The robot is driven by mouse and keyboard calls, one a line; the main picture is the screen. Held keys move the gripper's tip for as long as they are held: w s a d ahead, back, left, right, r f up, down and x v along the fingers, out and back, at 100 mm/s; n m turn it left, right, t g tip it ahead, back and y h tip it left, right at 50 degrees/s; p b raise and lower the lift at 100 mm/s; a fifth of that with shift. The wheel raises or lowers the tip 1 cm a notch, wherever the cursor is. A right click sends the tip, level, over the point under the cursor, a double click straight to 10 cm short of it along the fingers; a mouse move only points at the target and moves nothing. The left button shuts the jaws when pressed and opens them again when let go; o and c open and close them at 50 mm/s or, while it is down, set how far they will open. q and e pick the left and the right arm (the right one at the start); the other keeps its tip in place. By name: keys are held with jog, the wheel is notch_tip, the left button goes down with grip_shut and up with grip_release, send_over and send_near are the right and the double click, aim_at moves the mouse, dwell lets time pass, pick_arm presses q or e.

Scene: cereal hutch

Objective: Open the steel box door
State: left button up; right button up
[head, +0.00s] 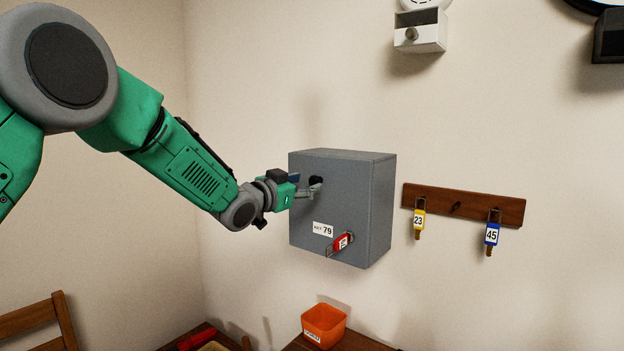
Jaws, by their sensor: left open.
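The grey steel box (375,210) is mounted on the wall in the middle of the head view. Its front door (338,205) looks shut and carries a white label reading "KEY 79" (323,230). A dark round knob (316,181) sits at the door's upper left. A key with a red tag (342,241) is at the door's lower right, apparently in a lock. My left gripper (312,190) is open at the door's upper left, close to the knob. Whether it touches the knob is unclear. My right gripper is not in view.
A wooden key rack (462,203) on the wall to the right holds a yellow tag 23 (420,219) and a blue tag 45 (491,233). An orange container (323,325) stands below the box. A chair back (40,322) shows at lower left.

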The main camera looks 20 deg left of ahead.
aim_at(312, 182)
pick_arm(q)
jog(key=shift+x, duration=1.15)
jog(key=shift+w+d, duration=0.2)
jog(key=shift+d, duration=0.15)
jog(key=shift+d+r, duration=0.1)
jog(key=shift+d, duration=0.35)
jog(key=shift+a, duration=0.3)
grip_shut()
jog(key=shift+a, duration=0.1)
